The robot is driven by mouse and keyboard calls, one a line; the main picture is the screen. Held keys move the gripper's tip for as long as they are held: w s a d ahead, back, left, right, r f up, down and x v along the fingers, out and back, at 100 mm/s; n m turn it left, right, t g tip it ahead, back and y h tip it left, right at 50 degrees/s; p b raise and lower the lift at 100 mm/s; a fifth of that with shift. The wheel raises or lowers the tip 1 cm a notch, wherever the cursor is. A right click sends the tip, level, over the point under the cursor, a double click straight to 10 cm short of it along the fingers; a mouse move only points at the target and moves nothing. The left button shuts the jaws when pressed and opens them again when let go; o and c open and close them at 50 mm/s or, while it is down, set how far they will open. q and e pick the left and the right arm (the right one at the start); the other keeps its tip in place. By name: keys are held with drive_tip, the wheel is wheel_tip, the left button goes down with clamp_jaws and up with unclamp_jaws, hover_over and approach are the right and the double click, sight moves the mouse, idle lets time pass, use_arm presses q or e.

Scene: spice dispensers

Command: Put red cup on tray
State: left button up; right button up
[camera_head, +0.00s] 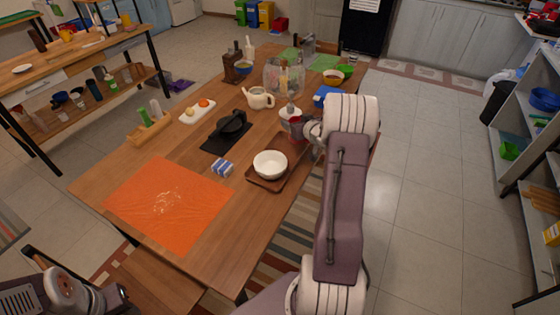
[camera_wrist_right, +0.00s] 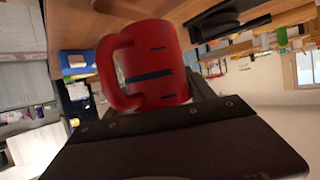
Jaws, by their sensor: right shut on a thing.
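The red cup (camera_wrist_right: 157,66) fills the middle of the right wrist view, with its handle on the left and dark marks on its side. In the head view the cup (camera_head: 296,121) is a small red patch by my right gripper (camera_head: 305,127), over the far part of the tray. My right gripper is shut on the cup. The brown wooden tray (camera_head: 279,184) lies near the table's right edge and bears a white bowl (camera_head: 270,164). Whether the cup touches the tray cannot be told. My left arm shows at the lower left, but its fingertips are out of view.
A blue-and-white box (camera_head: 222,168), a black pan (camera_head: 231,124) and an orange mat (camera_head: 165,205) lie left of the tray. A white teapot (camera_head: 259,98) stands farther back.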

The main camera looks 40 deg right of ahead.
drive_tip(key=s+d+r+m+h, duration=0.1)
drive_tip(key=s+d, duration=0.3)
drive_tip(key=s, duration=0.1)
drive_tip(key=w+f, duration=0.3)
drive_tip(key=w, duration=0.1)
drive_tip(key=w+a+f+b, duration=0.1)
drive_tip(key=w+f, duration=0.3)
drive_tip(key=w+f+b, duration=0.1)
drive_tip(key=w+f, duration=0.3)
drive_tip(key=shift+a+f, duration=0.1)
drive_tip(key=shift+a, duration=0.3)
drive_tip(key=shift+f, duration=0.15)
drive_tip(key=o, duration=1.6)
